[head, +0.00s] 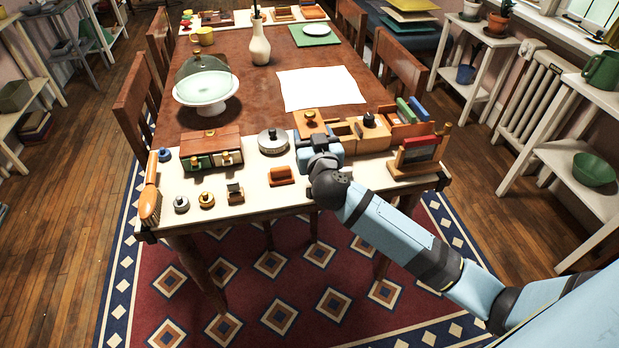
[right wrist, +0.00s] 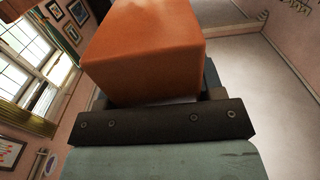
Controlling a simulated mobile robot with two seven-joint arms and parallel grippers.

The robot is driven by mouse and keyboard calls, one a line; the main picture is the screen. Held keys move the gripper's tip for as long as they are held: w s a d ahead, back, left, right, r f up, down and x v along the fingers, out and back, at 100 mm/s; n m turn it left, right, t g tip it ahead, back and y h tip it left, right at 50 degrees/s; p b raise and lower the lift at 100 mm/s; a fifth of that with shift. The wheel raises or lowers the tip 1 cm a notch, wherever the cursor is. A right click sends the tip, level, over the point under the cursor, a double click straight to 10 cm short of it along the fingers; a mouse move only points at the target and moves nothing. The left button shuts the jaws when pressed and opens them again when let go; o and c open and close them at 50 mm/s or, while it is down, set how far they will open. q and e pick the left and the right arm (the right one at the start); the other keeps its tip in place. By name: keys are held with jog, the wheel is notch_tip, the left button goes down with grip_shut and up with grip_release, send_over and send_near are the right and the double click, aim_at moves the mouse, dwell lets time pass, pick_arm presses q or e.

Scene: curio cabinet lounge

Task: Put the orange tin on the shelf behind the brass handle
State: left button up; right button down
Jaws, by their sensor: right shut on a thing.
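My right gripper (head: 318,141) is at the front of the table, just in front of a small wooden cabinet. In the right wrist view it is shut on an orange, box-shaped thing with rounded edges, which I take for the orange tin (right wrist: 145,50). In the head view the gripper and wrist largely hide the held tin. A brass handle (head: 310,115) shows on the wooden piece (head: 312,126) just beyond the gripper. A dark knob (head: 369,118) stands on the part to its right. The shelf inside cannot be seen. My left gripper is not in view.
A wooden rack (head: 416,157) with coloured books stands close on the right. A round lidded tin (head: 272,141) and an orange-brown block (head: 281,176) are on the left. A brown chest (head: 211,147) and an orange-handled brush (head: 151,200) are farther left. White paper (head: 320,88) lies behind.

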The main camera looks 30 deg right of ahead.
notch_tip(320, 180, down, 12)
jog(key=b, duration=0.4)
jog(key=shift+r, duration=0.15)
jog(key=shift+c, duration=1.2)
grip_release()
jog(key=shift+b, duration=0.3)
